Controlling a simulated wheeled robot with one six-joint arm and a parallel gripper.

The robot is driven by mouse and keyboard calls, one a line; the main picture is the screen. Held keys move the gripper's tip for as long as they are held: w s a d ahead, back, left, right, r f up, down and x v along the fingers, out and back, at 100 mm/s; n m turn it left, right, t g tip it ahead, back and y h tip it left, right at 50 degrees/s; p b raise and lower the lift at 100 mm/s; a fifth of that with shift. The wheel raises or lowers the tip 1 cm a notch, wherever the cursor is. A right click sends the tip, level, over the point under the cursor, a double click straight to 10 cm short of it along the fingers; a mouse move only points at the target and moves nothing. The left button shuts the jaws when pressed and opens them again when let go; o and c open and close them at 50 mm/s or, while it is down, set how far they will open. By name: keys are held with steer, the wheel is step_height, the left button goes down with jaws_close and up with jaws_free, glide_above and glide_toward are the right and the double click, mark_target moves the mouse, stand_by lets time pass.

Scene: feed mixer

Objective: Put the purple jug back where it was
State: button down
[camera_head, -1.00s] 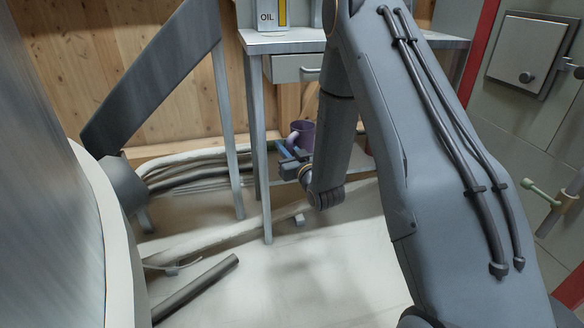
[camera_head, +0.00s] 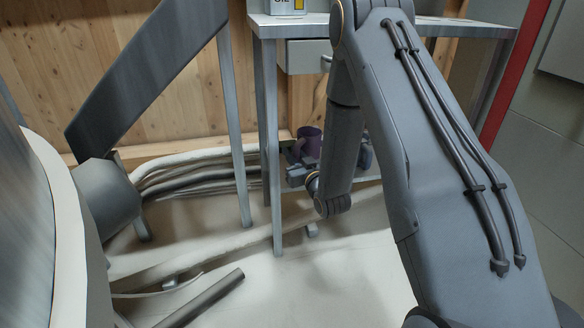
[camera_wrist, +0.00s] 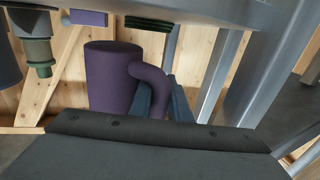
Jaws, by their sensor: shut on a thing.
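The purple jug (camera_head: 312,140) is upright under the workbench, behind my arm and beside the bench leg. In the wrist view the jug (camera_wrist: 108,75) shows with its curved handle to the right. My gripper (camera_head: 296,165) is at the jug's near side. In the wrist view my gripper's two blue-grey fingers (camera_wrist: 162,98) stand on either side of the lower handle and are shut on it. The jug's base is hidden behind the gripper, so I cannot tell whether it rests on the low shelf (camera_head: 368,185).
The workbench (camera_head: 440,27) has a drawer (camera_head: 305,57) and metal legs close to my arm. A dark rounded thing (camera_head: 366,156) shows right of my forearm. Pipes (camera_head: 200,180) run along the wall at left. The pale floor in front is mostly clear.

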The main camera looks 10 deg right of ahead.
steer(key=shift+f+b, duration=0.9)
steer(key=shift+f, duration=0.95)
steer(key=shift+f, duration=0.1)
steer(key=c, duration=1.7)
jaws_free()
steer(key=shift+o, duration=0.2)
steer(key=s+d+p, duration=0.2)
steer(key=s+p, duration=0.3)
steer(key=s, duration=0.7)
steer(key=shift+d, duration=0.15)
steer(key=shift+w, duration=0.15)
